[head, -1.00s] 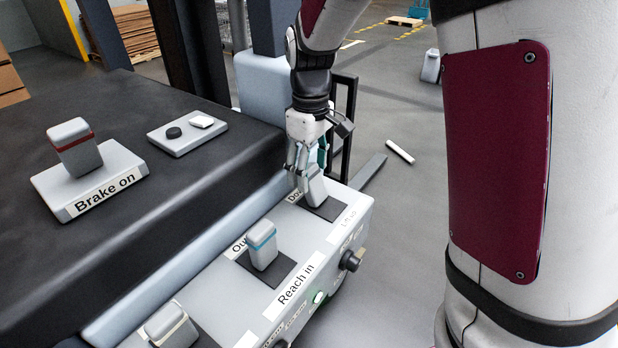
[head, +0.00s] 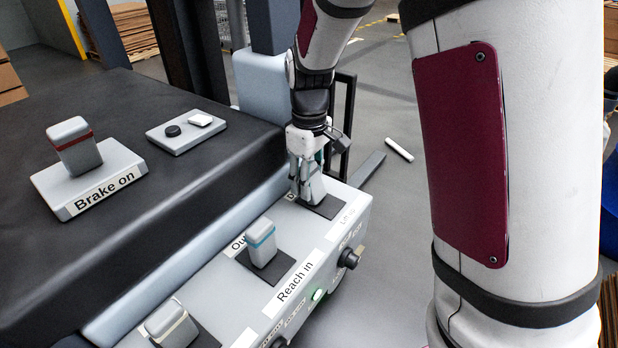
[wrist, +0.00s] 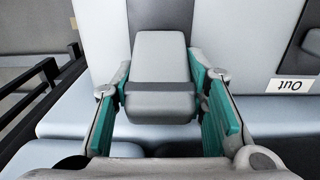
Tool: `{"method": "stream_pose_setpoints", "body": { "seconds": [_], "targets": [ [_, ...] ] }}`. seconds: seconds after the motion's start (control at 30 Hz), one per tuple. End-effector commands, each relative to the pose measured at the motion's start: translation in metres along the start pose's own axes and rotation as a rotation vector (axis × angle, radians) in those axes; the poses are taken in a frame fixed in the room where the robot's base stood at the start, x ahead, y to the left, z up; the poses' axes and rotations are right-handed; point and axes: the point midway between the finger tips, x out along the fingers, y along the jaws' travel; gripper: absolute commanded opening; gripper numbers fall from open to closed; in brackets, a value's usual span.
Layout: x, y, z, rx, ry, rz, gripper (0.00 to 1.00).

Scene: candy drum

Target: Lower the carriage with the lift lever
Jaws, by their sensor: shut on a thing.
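The lift lever (head: 312,187) is a light grey block-shaped handle with a dark band, standing in a dark slot at the far end of the grey control panel (head: 219,296). My gripper (head: 305,182) is around it from above and shut on it. In the wrist view the lever (wrist: 160,70) sits between the two teal finger pads of my gripper (wrist: 168,95). The labels beside the lever are partly hidden by my gripper; only a "D" and a faint word on the near side show. The carriage cannot be made out.
The reach lever (head: 262,242) with a blue band stands beside it, labelled "Reach in". Another lever (head: 171,325) is nearer. A brake lever (head: 75,146) marked "Brake on" sits on the black cover at left. Open floor lies right of the panel.

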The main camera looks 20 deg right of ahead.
Motion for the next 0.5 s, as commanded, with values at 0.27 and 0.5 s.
{"method": "stream_pose_setpoints", "body": {
  "seconds": [0.27,0.5],
  "targets": [
    [-0.003,0.001,0.008,0.004,0.122,-0.004,0.0],
    [-0.004,0.002,0.015,0.003,0.262,-0.001,0.0]
  ]
}}
